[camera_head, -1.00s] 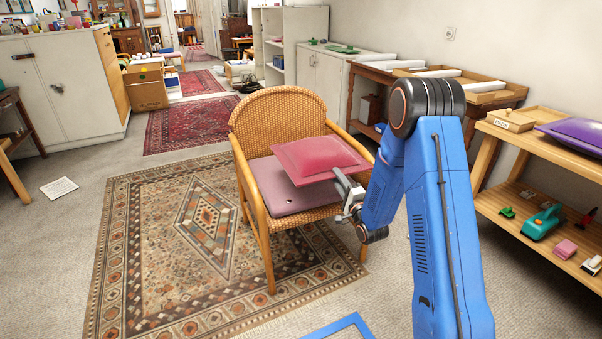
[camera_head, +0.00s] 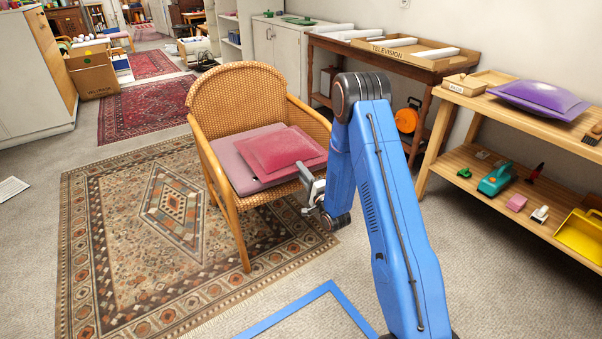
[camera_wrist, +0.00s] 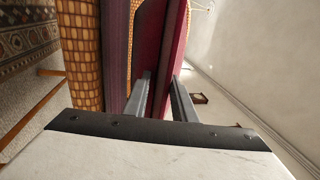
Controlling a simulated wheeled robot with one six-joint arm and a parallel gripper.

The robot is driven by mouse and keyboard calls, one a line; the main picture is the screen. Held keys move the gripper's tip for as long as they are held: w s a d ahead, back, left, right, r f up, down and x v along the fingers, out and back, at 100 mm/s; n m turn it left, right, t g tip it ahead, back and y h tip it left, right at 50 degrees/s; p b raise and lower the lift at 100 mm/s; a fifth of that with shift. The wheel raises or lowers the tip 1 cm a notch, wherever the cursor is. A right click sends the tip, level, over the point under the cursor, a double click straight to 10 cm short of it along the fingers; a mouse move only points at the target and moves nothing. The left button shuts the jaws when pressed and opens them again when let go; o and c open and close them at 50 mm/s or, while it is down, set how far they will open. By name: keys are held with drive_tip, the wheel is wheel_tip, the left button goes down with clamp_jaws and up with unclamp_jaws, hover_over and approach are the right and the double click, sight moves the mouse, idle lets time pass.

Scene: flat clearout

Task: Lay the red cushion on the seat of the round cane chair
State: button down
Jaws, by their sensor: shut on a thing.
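The round cane chair (camera_head: 222,101) stands on the patterned rug, with a flat mauve pad (camera_head: 236,168) on its seat. The red cushion (camera_head: 277,148) lies nearly level over this pad, toward the right of the seat. My gripper (camera_head: 305,178) is shut on the cushion's near right edge, beside the chair's front right. In the wrist view the cushion (camera_wrist: 158,45) sits between the two fingers (camera_wrist: 160,95), and the mauve pad (camera_wrist: 115,55) runs close alongside it. A narrow gap shows between them there; whether they touch farther back I cannot tell.
The chair's right armrest (camera_head: 309,121) rises close to the cushion. A wooden shelf bench (camera_head: 445,108) on the right holds a purple cushion (camera_head: 540,97) and small items. A blue frame outline (camera_head: 300,315) lies on the floor in front. The rug (camera_head: 110,230) left of the chair is clear.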

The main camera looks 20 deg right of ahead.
drive_tip(key=shift+f, duration=0.25)
drive_tip(key=c, duration=1.3)
unclamp_jaws()
drive_tip(key=shift+c, duration=0.2)
drive_tip(key=shift+r, duration=0.15)
